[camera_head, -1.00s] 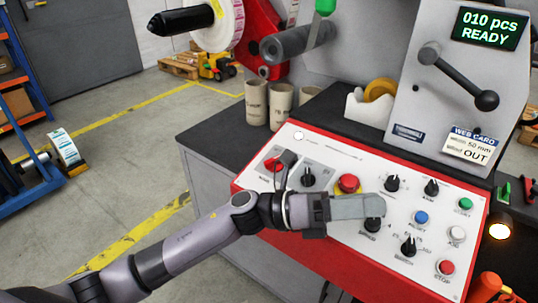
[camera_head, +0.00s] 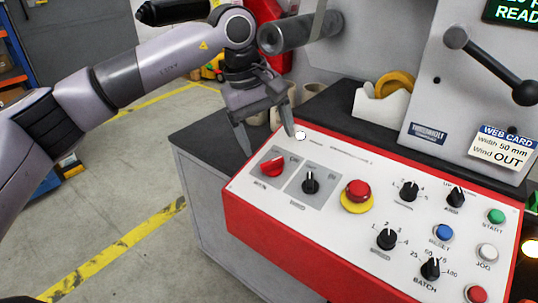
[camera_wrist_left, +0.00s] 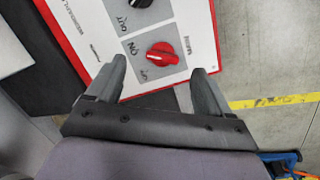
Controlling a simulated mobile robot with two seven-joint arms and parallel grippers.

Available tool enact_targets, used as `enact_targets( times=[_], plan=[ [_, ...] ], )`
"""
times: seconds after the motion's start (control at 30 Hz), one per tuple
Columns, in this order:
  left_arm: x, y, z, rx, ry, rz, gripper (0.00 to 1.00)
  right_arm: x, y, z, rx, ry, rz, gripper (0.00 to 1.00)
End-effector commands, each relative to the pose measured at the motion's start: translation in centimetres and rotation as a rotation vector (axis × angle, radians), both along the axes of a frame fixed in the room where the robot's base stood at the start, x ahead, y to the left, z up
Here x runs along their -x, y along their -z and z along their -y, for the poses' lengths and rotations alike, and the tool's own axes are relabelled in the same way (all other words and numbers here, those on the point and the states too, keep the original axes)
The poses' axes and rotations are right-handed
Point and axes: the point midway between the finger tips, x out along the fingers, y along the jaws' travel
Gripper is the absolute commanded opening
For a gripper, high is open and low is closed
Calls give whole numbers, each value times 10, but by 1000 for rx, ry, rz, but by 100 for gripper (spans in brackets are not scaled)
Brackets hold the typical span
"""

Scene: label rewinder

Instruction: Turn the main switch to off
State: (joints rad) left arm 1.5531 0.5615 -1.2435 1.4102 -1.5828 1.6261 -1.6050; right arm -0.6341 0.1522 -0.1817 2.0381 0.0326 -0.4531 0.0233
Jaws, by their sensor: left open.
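The main switch is a red rotary knob (camera_head: 272,167) on a grey plate at the left end of the white control panel (camera_head: 330,229). It also shows in the left wrist view as a red knob (camera_wrist_left: 161,54) beside "ON" lettering, with "MAIN" printed near it. My left gripper (camera_head: 266,146) points down over the panel's left rear corner, just behind the red knob. Its two fingers are spread and hold nothing. In the left wrist view the knob lies ahead, between and beyond the fingertips (camera_wrist_left: 162,64). My right gripper is not in view.
A black selector knob (camera_head: 310,182) sits right of the red switch. A red emergency stop on a yellow ring (camera_head: 357,194) and several knobs and buttons lie farther right. A grey roller (camera_head: 300,32) is behind the gripper. The floor at left is free.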

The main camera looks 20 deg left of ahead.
Motion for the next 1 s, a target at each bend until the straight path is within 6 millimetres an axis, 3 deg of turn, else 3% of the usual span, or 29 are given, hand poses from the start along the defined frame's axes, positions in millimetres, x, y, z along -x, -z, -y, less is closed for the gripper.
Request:
enact_targets(
  times=[0.17, 0.6, 0.97, 1.0],
  plan=[
    [-4, -1, -11, -52, 3, 21, 81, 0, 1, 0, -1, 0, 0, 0],
    [-13, 57, 1, -47, 4, 20, 81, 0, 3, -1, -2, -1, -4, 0],
    [-14, 63, 2, -46, 4, 21, 81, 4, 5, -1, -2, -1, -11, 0],
    [-14, 63, 2, -46, 4, 21, 68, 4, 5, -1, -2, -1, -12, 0]
  ],
)
